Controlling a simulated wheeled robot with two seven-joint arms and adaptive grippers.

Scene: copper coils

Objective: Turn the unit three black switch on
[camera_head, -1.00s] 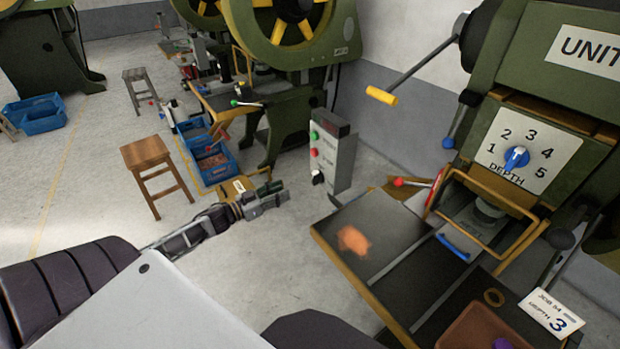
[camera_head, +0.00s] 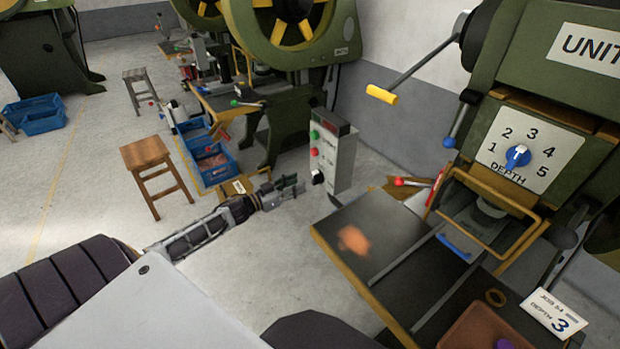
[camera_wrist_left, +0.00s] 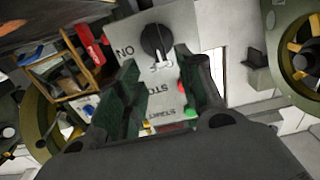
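The grey control box (camera_head: 339,160) stands beside the press with the UNIT sign, with green and red buttons on its face. Its black switch (camera_head: 318,177) is low on that face. In the left wrist view the black switch (camera_wrist_left: 156,41) is a round knob on the pale panel (camera_wrist_left: 181,22); its white pointer is at the OFF lettering, and ON is to the left. My left gripper (camera_head: 300,184) is close in front of the switch. In the left wrist view its two fingers (camera_wrist_left: 160,66) are apart, with the knob at the gap between their tips. Contact is unclear. My right gripper is not in view.
The press table (camera_head: 385,225) with an orange patch is to the right of the box. A wooden stool (camera_head: 146,153) and a blue crate (camera_head: 210,165) stand left of and behind my left arm. Open floor lies around the stool.

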